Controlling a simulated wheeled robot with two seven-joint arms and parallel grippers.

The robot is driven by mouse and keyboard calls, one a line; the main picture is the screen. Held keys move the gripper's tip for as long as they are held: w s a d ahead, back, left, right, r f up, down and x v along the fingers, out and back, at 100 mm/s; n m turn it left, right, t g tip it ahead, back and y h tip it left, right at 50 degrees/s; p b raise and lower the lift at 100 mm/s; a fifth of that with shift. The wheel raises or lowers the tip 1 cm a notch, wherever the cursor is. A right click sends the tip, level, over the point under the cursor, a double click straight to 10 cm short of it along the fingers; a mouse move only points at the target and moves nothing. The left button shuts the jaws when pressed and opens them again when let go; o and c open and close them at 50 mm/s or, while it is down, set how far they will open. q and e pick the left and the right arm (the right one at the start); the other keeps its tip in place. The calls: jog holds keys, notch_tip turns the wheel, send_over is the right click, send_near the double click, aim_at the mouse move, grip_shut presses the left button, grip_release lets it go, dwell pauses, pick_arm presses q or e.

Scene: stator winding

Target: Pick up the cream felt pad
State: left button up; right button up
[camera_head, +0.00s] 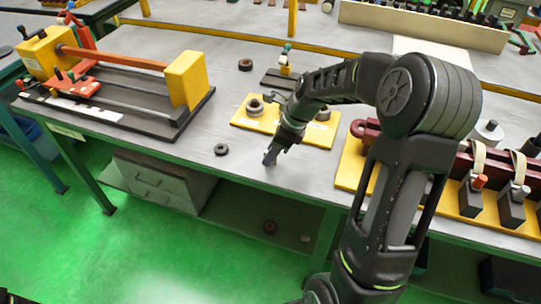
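A flat cream sheet (430,50) lies at the back right of the bench, in front of a long cream bin. It may be the felt pad, but I cannot tell its material. My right gripper (270,158) points down near the bench's front edge, apart from the sheet. Its fingertips are too small to show whether they are open or shut. I see nothing hanging from it.
A yellow board (255,122) with metal rings stands behind my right gripper. A dark ring (221,149) lies to its left. A yellow-ended winding rig (187,80) fills the left. A coil fixture (482,160) stands at right. The grey bench (222,105) is clear between rig and board.

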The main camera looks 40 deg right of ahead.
jog(key=shift+w+a+f, duration=0.1)
jog(key=shift+w+f, duration=0.05)
jog(key=shift+f, duration=0.3)
jog(key=shift+c, duration=0.6)
grip_shut()
